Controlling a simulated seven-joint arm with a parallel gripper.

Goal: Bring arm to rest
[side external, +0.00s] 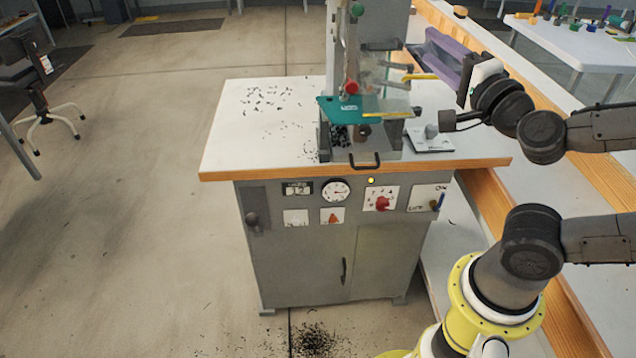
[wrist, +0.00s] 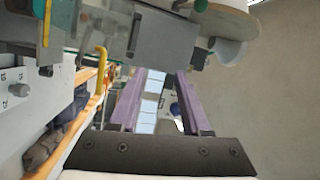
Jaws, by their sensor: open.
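My gripper (side external: 432,48) has two purple fingers and hangs just right of the upper part of the eyelet press (side external: 362,80). Its fingers point up and left toward the press, close to the yellow bar there. In the side view I cannot tell whether they touch it. In the wrist view my gripper (wrist: 158,78) is open, with a clear gap and nothing held between the fingers. The press's grey head (wrist: 165,40) fills the top of that view, above the fingers. My arm reaches in from the right.
The press stands on a white-topped grey cabinet (side external: 258,130) with a wooden edge. Dark scraps lie on its top and on the floor (side external: 315,340). A teal plate (side external: 345,106) juts from the press. A white table (side external: 560,40) with small coloured items is at upper right.

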